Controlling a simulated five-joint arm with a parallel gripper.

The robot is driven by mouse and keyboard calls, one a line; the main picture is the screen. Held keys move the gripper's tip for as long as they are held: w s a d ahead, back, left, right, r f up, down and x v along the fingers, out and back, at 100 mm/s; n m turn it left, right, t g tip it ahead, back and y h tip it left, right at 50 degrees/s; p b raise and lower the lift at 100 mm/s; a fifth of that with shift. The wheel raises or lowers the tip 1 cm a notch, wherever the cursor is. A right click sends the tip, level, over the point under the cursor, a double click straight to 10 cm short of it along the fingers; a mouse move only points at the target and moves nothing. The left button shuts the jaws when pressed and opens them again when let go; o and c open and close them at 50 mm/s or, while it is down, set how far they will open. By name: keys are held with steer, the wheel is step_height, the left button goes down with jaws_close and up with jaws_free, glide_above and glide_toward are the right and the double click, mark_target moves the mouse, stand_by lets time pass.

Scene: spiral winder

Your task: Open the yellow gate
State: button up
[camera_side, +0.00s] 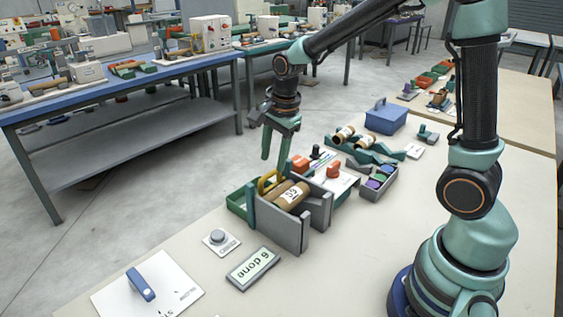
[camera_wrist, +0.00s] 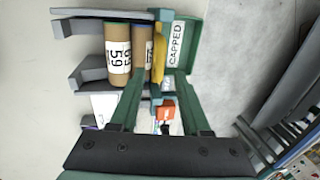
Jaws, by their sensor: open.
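The yellow gate (camera_side: 268,182) is a curved strip beside the cardboard tubes, between them and the green tray (camera_side: 237,204). In the wrist view the gate (camera_wrist: 176,44) runs along the tray side, its near end close to my fingertips. My gripper (camera_side: 274,165) is open and empty, pointing down above the gate area; its fingers also show in the wrist view (camera_wrist: 158,76). A cardboard tube (camera_side: 291,195) labelled 59 lies in the grey holder (camera_side: 292,234); a second tube (camera_wrist: 140,48) lies beside it, nearer the gate. Contact between fingers and gate cannot be told.
In front stand a round grey button (camera_side: 219,237), a "6 done" display (camera_side: 253,268) and a blue lever (camera_side: 141,283) on a white plate. Behind are a rack with tubes (camera_side: 364,149), a grey bin of coloured caps (camera_side: 377,181) and a blue box (camera_side: 386,119).

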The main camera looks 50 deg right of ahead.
mark_target(271, 173)
steer(key=shift+w+f, duration=0.2)
steer(key=shift+f, duration=0.7)
steer(key=shift+w+f, duration=0.15)
steer(key=shift+f, duration=0.7)
jaws_close()
